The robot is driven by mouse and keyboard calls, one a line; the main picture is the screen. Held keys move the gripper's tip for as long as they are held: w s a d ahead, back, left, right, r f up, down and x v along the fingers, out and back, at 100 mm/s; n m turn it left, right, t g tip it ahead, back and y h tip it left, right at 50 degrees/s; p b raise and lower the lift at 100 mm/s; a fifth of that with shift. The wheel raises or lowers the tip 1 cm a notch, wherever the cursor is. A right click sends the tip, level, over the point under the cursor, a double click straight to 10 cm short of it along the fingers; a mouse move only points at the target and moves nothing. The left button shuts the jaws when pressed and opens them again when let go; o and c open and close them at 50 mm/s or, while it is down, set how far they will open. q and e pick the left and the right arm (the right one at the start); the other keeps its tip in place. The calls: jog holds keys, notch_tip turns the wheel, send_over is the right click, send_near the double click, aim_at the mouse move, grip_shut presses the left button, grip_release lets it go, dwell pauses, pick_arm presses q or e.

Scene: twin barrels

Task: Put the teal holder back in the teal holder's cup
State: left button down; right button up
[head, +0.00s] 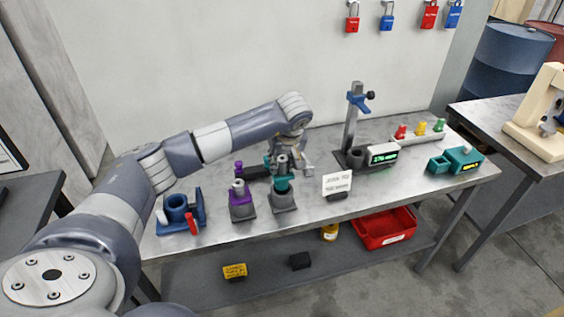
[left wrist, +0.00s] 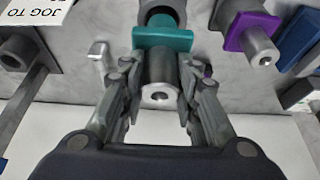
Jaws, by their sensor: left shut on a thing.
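The teal holder (head: 282,185) has a teal collar and a grey cylindrical end. It stands roughly upright at its grey cup (head: 285,203) in the middle of the bench. My left gripper (head: 283,163) is above it. In the left wrist view my left gripper (left wrist: 158,82) is shut on the holder's grey end, with a finger on each side. The teal collar (left wrist: 163,41) lies just beyond the fingertips, and the cup (left wrist: 163,10) is behind it. Whether the holder is fully seated in the cup or slightly above it, I cannot tell. My right gripper is not in view.
A purple holder (head: 240,193) stands in its own cup close to the left. A blue fixture (head: 181,211) is further left. A white sign (head: 337,184) stands close to the right, with a stand (head: 355,130) beyond it. The bench's front strip is clear.

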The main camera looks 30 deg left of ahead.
aim_at(283, 174)
pick_arm(q)
jog(key=shift+f+b, duration=2.25)
jog(key=shift+f, duration=0.7)
jog(key=c, duration=1.1)
grip_release()
jog(key=shift+s, duration=0.1)
jog(key=v, duration=1.2)
